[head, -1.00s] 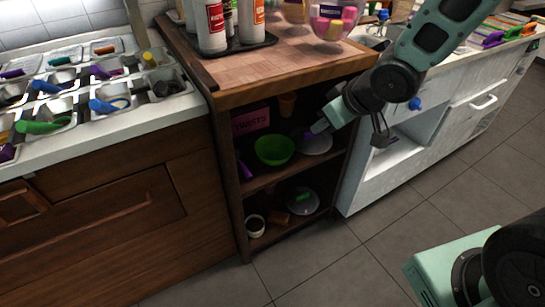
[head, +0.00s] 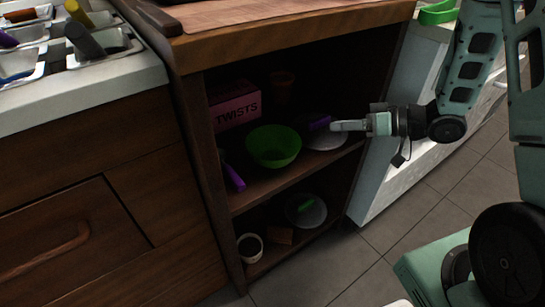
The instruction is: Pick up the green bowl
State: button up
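The green bowl (head: 274,147) sits upright and looks empty on the upper shelf (head: 262,186) of the open wooden cabinet. My gripper (head: 334,126) is at the right of the cabinet opening, pointing left toward the bowl. It is to the right of the bowl and apart from it, near a grey plate. I see the gripper side-on, and its two fingers overlap, so its opening does not show.
A pink TWISTS box (head: 235,108) stands behind the bowl. A purple-handled tool (head: 233,177) lies left of it. A grey plate (head: 326,139) is right of it. The lower shelf holds a cup (head: 249,247) and another plate (head: 306,211). The cabinet's top edge (head: 290,37) overhangs.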

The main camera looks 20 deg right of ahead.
aim_at(273, 151)
jog(key=b+x, duration=0.2)
jog(key=x, duration=0.6)
jog(key=shift+w+a+f+b, duration=0.1)
jog(key=shift+a+b, duration=0.1)
jog(key=shift+b, duration=0.1)
jog(key=b+x, duration=0.2)
jog(key=x, duration=0.2)
jog(key=shift+f+b, duration=0.15)
jog(key=shift+b, duration=0.15)
jog(key=shift+w+a+f, duration=0.1)
jog(key=shift+w+a, duration=0.2)
jog(key=shift+a, duration=0.2)
grip_shut()
